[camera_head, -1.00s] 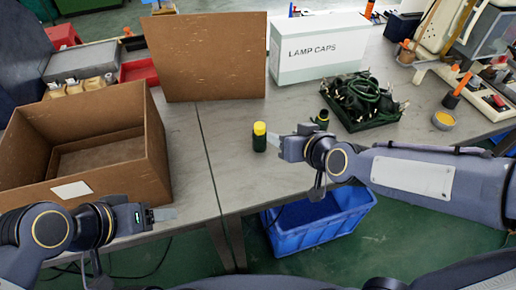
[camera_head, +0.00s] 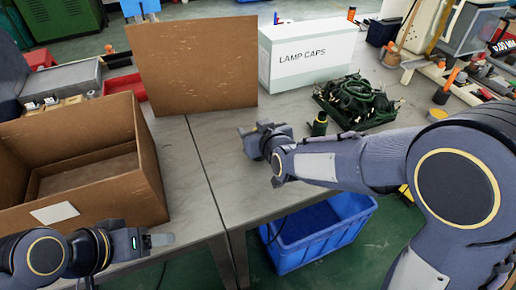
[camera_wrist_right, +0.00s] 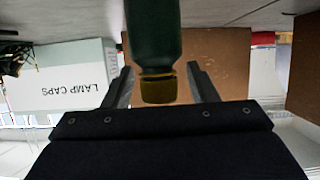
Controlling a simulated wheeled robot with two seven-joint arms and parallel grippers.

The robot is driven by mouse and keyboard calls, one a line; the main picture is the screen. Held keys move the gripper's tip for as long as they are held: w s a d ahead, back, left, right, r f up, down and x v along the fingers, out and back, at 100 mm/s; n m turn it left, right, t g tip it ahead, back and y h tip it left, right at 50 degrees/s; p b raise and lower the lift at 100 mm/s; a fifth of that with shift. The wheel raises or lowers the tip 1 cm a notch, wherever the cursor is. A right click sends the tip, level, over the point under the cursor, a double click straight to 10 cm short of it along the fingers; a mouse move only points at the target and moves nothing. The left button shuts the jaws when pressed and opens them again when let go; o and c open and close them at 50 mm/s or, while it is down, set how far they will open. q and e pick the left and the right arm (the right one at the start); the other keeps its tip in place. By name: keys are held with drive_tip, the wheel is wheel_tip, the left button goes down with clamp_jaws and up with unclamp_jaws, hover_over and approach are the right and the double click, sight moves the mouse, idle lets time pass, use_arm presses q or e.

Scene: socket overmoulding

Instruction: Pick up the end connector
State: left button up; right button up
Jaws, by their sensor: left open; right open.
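The end connector (camera_wrist_right: 153,45), a dark green cylinder with a yellow end, stands on the table. In the right wrist view, which is upside down, it lies between the fingers of my right gripper (camera_wrist_right: 160,72). The fingers are open, with a gap visible on both sides of it. In the head view my right gripper (camera_head: 250,133) hides most or all of it. A second dark green piece (camera_head: 320,124) stands just right of that gripper. My left gripper (camera_head: 160,240) is open and empty at the lower left, in front of the cardboard box.
An open cardboard box (camera_head: 148,160) stands at the left. A brown board (camera_head: 190,70) and a white LAMP CAPS box (camera_head: 308,55) stand behind. A tray of dark cables (camera_head: 358,103) is at the right. A blue bin (camera_head: 318,235) sits below the table (camera_head: 205,150).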

drive_tip(key=c, duration=1.1)
